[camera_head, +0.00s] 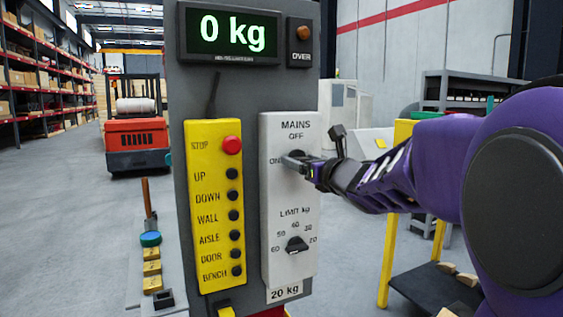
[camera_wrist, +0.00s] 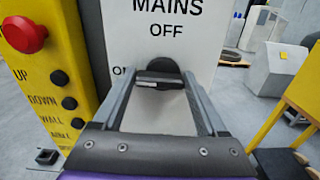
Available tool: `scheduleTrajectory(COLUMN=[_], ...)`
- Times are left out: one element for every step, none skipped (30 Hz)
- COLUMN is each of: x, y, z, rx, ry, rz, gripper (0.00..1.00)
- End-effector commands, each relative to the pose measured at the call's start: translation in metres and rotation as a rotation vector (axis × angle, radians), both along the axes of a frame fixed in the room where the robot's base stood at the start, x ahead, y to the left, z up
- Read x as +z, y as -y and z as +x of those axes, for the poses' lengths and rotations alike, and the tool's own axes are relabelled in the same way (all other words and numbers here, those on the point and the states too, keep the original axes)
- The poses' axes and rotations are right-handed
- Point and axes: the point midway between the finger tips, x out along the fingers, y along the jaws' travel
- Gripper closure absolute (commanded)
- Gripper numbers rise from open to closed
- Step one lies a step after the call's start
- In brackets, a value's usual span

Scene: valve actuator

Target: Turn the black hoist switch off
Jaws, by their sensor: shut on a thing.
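The black hoist switch (camera_wrist: 158,66) is a round knob on the white panel (camera_head: 274,232), under the words MAINS and OFF. ON is printed at its left. My gripper (camera_wrist: 160,84) reaches it from the right in the head view and is shut on it, one finger on each side. A dark bar of the switch lies crosswise between the fingertips in the wrist view. In the head view my gripper (camera_head: 292,161) covers most of the switch. Which mark the switch points to cannot be told clearly.
A black limit knob (camera_head: 297,245) sits lower on the white panel. A yellow button box (camera_head: 209,262) with a red stop button (camera_head: 232,145) stands close at the left. The display (camera_head: 231,31) above reads 0 kg. A yellow-framed stand (camera_head: 389,260) is at the right.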

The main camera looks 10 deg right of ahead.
Motion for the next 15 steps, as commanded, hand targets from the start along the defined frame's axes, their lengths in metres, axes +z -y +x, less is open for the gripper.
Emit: scheduleTrajectory(x=[0.0000, 0.0000, 0.0000, 0.0000, 0.0001, 0.0002, 0.0003, 0.0004, 0.0006, 0.0008, 0.0009, 0.0011, 0.0014, 0.0015, 0.0017], y=[0.0003, 0.0003, 0.0005, 0.0005, 0.0007, 0.0008, 0.0009, 0.0010, 0.0011, 0.0011, 0.0012, 0.0013, 0.0014, 0.0016, 0.0017], z=[0.0001, 0.0001, 0.0002, 0.0002, 0.0001, 0.0002, 0.0002, 0.0003, 0.0003, 0.0003, 0.0004, 0.0004, 0.0004, 0.0005, 0.0005], rx=[-0.001, -0.001, -0.001, -0.001, -0.002, -0.002, -0.002, -0.002, -0.001, -0.001, -0.001, -0.001, -0.001, -0.001, -0.001], ry=[-0.004, -0.008, -0.014, -0.019, -0.024, -0.032, -0.039, -0.046, -0.056, -0.064, -0.072, -0.084, -0.093, -0.102, -0.113], rz=[0.016, 0.027, 0.046, 0.061, 0.079, 0.104, 0.126, 0.147, 0.178, 0.203, 0.229, 0.264, 0.292, 0.319, 0.354], gripper=[0.81, 0.81, 0.81, 0.81, 0.81, 0.81, 0.81, 0.81, 0.81, 0.81, 0.81, 0.81, 0.81, 0.81, 0.81])
